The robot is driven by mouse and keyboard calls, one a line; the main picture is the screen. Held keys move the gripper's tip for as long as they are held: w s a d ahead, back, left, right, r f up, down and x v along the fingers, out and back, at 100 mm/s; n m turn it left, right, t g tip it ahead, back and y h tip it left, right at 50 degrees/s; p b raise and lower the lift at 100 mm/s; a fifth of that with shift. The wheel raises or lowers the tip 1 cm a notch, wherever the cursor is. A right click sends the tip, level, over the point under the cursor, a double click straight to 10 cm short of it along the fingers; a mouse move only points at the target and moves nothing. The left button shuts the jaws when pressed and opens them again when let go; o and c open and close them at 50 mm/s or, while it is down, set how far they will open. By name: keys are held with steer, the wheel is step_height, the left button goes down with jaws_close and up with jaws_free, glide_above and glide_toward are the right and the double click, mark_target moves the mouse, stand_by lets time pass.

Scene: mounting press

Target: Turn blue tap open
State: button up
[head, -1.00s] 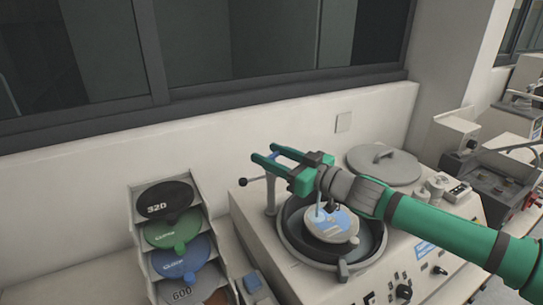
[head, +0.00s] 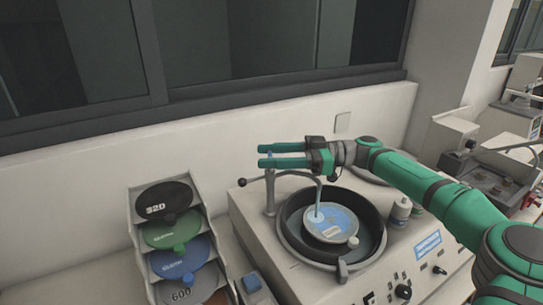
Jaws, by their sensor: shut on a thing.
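The blue tap (head: 270,153) is a small blue piece on top of the grey tap post at the back left of the machine; most of it is hidden by my fingers. My gripper (head: 268,155) reaches in from the right, lies level, and is shut on the blue tap, one green finger on each side. The grey spout (head: 320,185) bends down behind and below my gripper over the round bowl (head: 290,235). A pale blue streak shows at the spout's lower end.
A disc with blue and white patches (head: 330,222) lies in the bowl. A rack of labelled discs (head: 178,240) stands at the left. A grey lid (head: 375,170) lies behind my arm. A black-knobbed lever (head: 243,182) sticks out left of the tap post. The wall is close behind.

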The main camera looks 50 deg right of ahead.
steer(key=n+g+y, duration=0.2)
steer(key=shift+w+a+g, duration=0.2)
steer(key=shift+w+g, duration=0.1)
steer(key=shift+w, duration=0.05)
steer(key=shift+s+d+n+g+y, duration=0.15)
steer(key=shift+n+g+y, duration=0.3)
steer(key=shift+n+g, duration=0.4)
steer(key=shift+s+n+g+y, duration=0.1)
steer(key=shift+n+g+y, duration=0.4)
steer(key=shift+g, duration=0.55)
steer(key=shift+s+n+g, duration=0.15)
steer(key=shift+n+g, duration=0.1)
steer(key=shift+g, duration=0.05)
steer(key=o, duration=1)
steer(key=shift+o, duration=0.2)
steer(key=shift+r, duration=0.15)
